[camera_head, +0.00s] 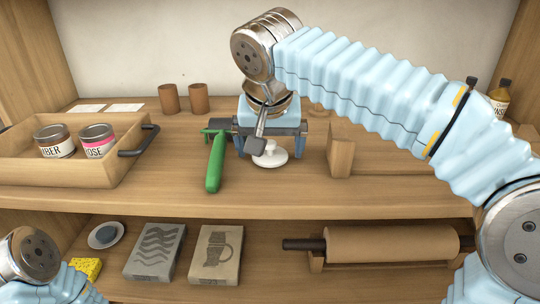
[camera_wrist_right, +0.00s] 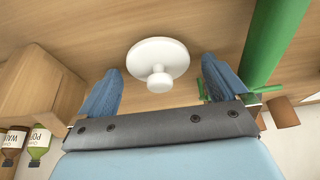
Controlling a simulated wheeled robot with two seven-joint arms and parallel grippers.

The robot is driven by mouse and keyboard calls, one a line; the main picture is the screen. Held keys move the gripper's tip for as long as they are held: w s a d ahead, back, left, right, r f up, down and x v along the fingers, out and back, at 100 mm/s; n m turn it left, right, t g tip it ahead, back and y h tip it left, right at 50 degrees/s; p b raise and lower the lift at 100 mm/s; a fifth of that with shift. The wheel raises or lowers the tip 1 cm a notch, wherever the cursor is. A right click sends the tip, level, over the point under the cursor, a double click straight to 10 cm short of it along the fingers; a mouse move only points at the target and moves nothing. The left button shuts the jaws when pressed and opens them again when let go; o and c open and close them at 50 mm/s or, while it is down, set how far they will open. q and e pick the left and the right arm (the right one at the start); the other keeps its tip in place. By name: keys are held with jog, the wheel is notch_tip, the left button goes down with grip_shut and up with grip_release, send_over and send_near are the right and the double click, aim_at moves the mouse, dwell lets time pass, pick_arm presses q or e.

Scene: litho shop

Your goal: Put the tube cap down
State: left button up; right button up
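The tube cap is a white disc with a small knob (camera_head: 269,159). It appears to rest on the upper shelf board, and it also shows in the right wrist view (camera_wrist_right: 158,60) with its knob toward my gripper. My right gripper (camera_head: 270,147) is open above and behind it. In the right wrist view, its two blue fingers (camera_wrist_right: 160,88) stand wide apart, one on either side of the knob, with clear gaps and nothing held. The arm link partly hides the cap in the head view. My left gripper is out of view; only part of that arm shows at lower left.
A wooden tray (camera_head: 75,178) with two tins is at left. Two brown cups (camera_head: 199,99) stand behind. The shelf front is clear.

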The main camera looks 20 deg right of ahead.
jog(key=c, duration=1.1)
jog(key=shift+o, duration=0.2)
jog(key=shift+r, duration=0.1)
